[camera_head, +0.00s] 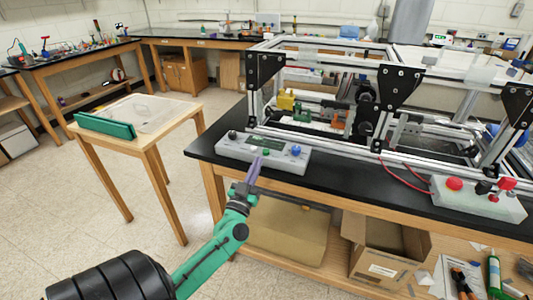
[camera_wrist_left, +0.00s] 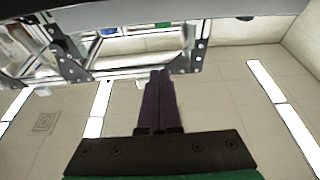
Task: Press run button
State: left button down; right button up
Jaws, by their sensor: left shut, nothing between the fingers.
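A light grey control box (camera_head: 235,150) lies on the black bench top near its left front corner. It carries a black knob (camera_head: 232,134), a small dark display, a green button (camera_head: 266,153) and a blue knob (camera_head: 295,150). No label can be read, so I cannot tell which is named run. My left gripper (camera_head: 258,162) has its purple fingers shut and empty, with the tips just left of the green button in the head view. I cannot tell whether they touch the box. The shut fingers also show in the left wrist view (camera_wrist_left: 159,76). My right gripper is not in view.
The aluminium extrusion frame (camera_head: 320,43) stands behind the box. A second box (camera_head: 475,203) with a red button (camera_head: 455,184) sits at the right. A wooden side table (camera_head: 155,148) with a green tray stands left. An open carton (camera_head: 385,250) is on the lower shelf.

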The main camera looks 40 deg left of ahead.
aim_at(266, 158)
pick_arm(q)
jog(key=x, duration=0.7)
jog(key=shift+w+a+r+p, duration=0.1)
jog(key=shift+w+r+p, duration=0.1)
jog(key=shift+w+p, duration=0.1)
jog(key=f+b, duration=0.2)
jog(key=shift+w+a+f, duration=0.2)
jog(key=shift+w+f, duration=0.2)
jog(key=shift+f, duration=0.6)
